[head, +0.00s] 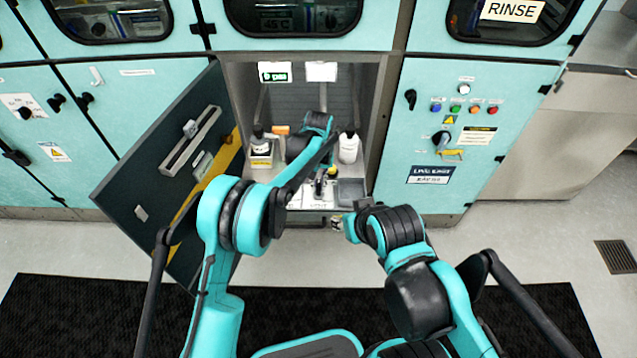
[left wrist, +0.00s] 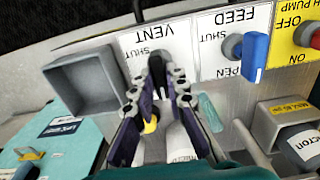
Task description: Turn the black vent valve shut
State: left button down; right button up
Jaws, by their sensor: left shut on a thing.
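The black vent valve (left wrist: 157,70) is in the left wrist view, in front of the white panel (left wrist: 158,45) marked VENT and SHUT. My left gripper (left wrist: 160,88) has its two fingers closed around the valve's handle, which shows as a dark piece between them. The exact turn of the handle is partly hidden by the fingers. In the head view my left gripper (head: 320,185) is low inside the open cabinet, and the valve is too small to make out. My right gripper (head: 350,220) is outside, below the cabinet's front edge; its fingers are unclear.
A blue feed valve (left wrist: 255,50) and a red pump knob (left wrist: 315,40) are beside the vent panel. A grey open box (left wrist: 82,84) is on the other side. White bottles (head: 348,148) stand in the cabinet. The dark cabinet door (head: 150,165) is open at left.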

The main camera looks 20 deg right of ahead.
pick_arm(q)
jog(key=m+p, duration=0.1)
jog(key=m, duration=0.3)
jog(key=shift+m, duration=0.4)
jog(key=m, duration=0.4)
jog(key=shift+m+p, duration=0.3)
jog(key=shift+p, duration=0.05)
jog(key=m, duration=0.4)
jog(key=shift+m+p, duration=0.35)
jog(key=shift+m, duration=1.95)
jog(key=c, duration=1.5)
grip_release()
jog(key=shift+c, duration=0.2)
